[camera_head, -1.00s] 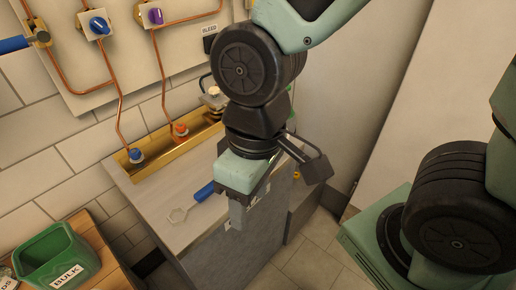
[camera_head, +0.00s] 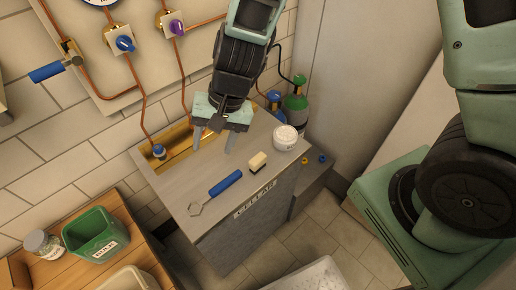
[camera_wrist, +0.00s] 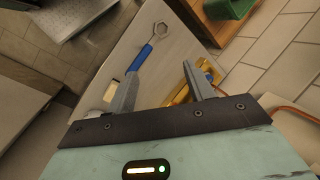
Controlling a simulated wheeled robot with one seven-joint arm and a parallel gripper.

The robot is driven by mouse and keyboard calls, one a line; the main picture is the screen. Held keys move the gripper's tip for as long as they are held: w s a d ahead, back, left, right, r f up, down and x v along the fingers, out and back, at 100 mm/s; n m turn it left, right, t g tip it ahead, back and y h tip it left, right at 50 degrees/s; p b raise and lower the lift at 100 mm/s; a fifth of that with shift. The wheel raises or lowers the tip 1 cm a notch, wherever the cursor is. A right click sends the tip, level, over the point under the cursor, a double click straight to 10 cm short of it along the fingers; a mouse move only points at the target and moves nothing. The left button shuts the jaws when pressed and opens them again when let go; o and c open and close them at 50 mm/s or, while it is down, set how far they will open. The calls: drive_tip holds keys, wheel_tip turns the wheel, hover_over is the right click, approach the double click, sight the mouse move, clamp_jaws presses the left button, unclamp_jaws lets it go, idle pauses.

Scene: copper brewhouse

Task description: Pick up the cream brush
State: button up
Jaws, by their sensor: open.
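The cream brush (camera_head: 257,161) is a small block with a cream top and a dark underside. It lies on the grey cabinet top (camera_head: 177,196), between a blue-handled wrench and a white jar. It also shows in the wrist view (camera_wrist: 137,62), small and just beyond the left finger. My gripper (camera_head: 213,145) is open and empty, with its fingers pointing down over the back part of the cabinet top, left of and behind the brush. The wrist view shows both fingers (camera_wrist: 158,72) spread apart with nothing between them.
The blue-handled wrench (camera_head: 224,183) lies left of the brush. The white jar (camera_head: 286,137) stands to its right. A brass trough (camera_head: 176,152) runs along the wall behind. A green bin (camera_head: 93,236) stands on a wooden bench at lower left. Gas bottles (camera_head: 296,104) stand behind the cabinet.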

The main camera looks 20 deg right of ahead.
drive_tip(key=w+d+f+m+h+p, duration=0.1)
drive_tip(key=w+d+m+h+p, duration=0.1)
drive_tip(key=w+d+m+p, duration=0.5)
drive_tip(key=m+h+p, duration=0.2)
drive_tip(key=m+p, duration=0.1)
drive_tip(key=p, duration=0.3)
hover_over(259, 157)
wheel_tip(259, 157, down, 5)
drive_tip(key=f+b, duration=1.2)
drive_tip(key=shift+a+f, duration=0.15)
drive_tip(key=shift+a, duration=0.05)
wheel_tip(259, 157, down, 4)
drive_tip(key=b, duration=0.3)
drive_tip(key=shift+s+d+m, duration=0.1)
drive_tip(key=shift+d+m, duration=0.05)
drive_tip(key=shift+m, duration=0.15)
drive_tip(key=shift+f, duration=0.5)
drive_tip(key=c, duration=1.1)
wheel_tip(259, 157, up, 10)
drive_tip(key=p, duration=0.7)
drive_tip(key=shift+r, duration=0.1)
